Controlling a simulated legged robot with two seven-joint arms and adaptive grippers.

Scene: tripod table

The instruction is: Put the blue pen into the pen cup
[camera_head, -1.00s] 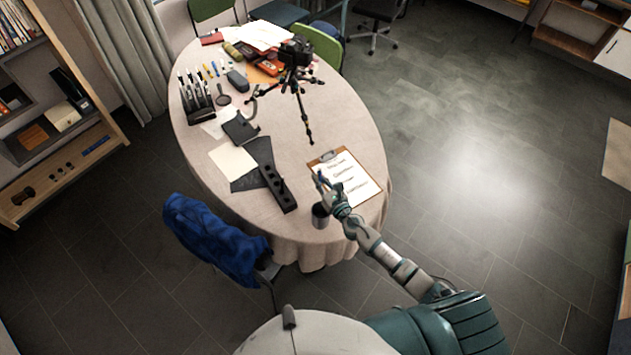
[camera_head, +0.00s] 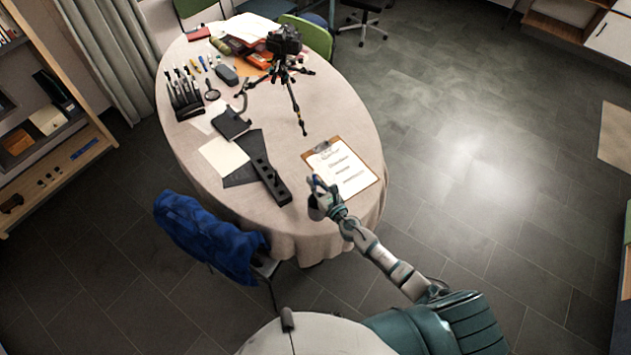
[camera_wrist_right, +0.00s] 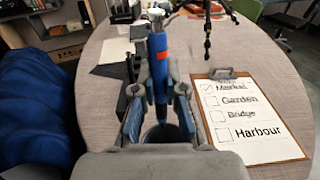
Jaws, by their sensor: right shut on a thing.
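The blue pen (camera_wrist_right: 158,75), with an orange band, is upright between the fingers of my right gripper (camera_wrist_right: 158,112) in the wrist view. My right gripper also shows in the head view (camera_head: 322,190), shut on the pen. The pen cup (camera_head: 316,213) is a dark grey cylinder near the front edge of the table, directly under the gripper and partly hidden by it. Its dark opening (camera_wrist_right: 165,135) shows below the pen in the wrist view. I cannot tell whether the pen's lower end is inside the rim. My left gripper is out of view.
A clipboard (camera_head: 366,182) with a checklist lies right of the cup. A black slotted block (camera_head: 270,181) lies to the left. A tripod with a camera (camera_head: 284,42) stands farther back. A chair with a blue jacket (camera_head: 205,238) is at the table's left front.

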